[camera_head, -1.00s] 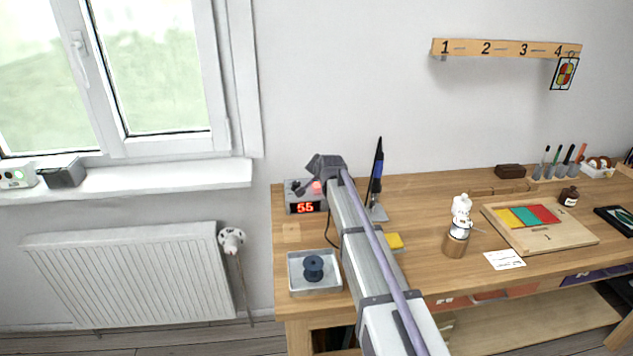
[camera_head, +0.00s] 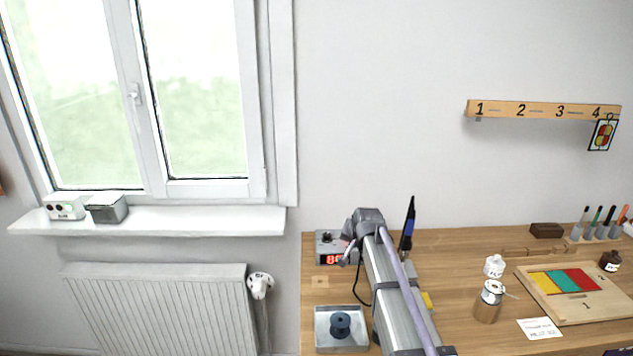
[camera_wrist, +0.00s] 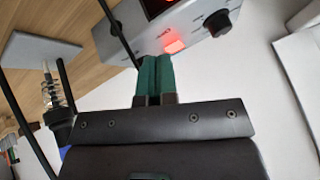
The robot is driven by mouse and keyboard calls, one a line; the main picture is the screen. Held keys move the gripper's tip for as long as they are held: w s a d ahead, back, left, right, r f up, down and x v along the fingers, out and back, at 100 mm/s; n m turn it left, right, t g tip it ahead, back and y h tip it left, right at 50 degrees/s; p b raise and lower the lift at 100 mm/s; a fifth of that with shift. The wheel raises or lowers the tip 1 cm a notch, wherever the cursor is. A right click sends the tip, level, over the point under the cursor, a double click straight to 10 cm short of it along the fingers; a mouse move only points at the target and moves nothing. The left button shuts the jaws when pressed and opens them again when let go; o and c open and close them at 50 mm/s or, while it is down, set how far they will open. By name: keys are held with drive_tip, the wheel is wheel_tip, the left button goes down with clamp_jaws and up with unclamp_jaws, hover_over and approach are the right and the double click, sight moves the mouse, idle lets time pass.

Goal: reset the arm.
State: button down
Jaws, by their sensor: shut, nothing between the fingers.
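My gripper (camera_wrist: 155,78) shows in the wrist view with its two green fingers pressed together and nothing between them. It is close to the grey soldering station (camera_wrist: 185,25), whose knob and lit red switch lie just beyond the fingertips; I cannot tell if they touch. In the head view my arm reaches forward over the left part of the workbench, and its wrist is bent beside the station (camera_head: 322,244) with the red display. The gripper's fingers are small and hard to make out there.
A soldering iron in its stand (camera_head: 408,230) rises just right of my wrist. A metal tray (camera_head: 320,343) holds a dark spool (camera_head: 340,324). A copper-coloured jar (camera_head: 488,305), a white bottle (camera_head: 494,266) and a wooden board (camera_head: 590,308) stand to the right. A window sill (camera_head: 200,221) is at left.

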drive_tip(key=s+f+n+g, duration=0.1)
drive_tip(key=s, duration=0.5)
drive_tip(key=s+n+g, duration=0.1)
drive_tip(key=s, duration=0.5)
drive_tip(key=s+f+n+g, duration=0.1)
drive_tip(key=s+g, duration=0.1)
drive_tip(key=s, duration=0.5)
drive_tip(key=shift+a+f, duration=0.1)
drive_tip(key=shift+f, duration=0.2)
drive_tip(key=s+n+g, duration=0.1)
drive_tip(key=s+g, duration=0.2)
drive_tip(key=s, duration=1.3)
drive_tip(key=shift+s+f+n+h, duration=0.15)
drive_tip(key=shift+f+n+h, duration=0.15)
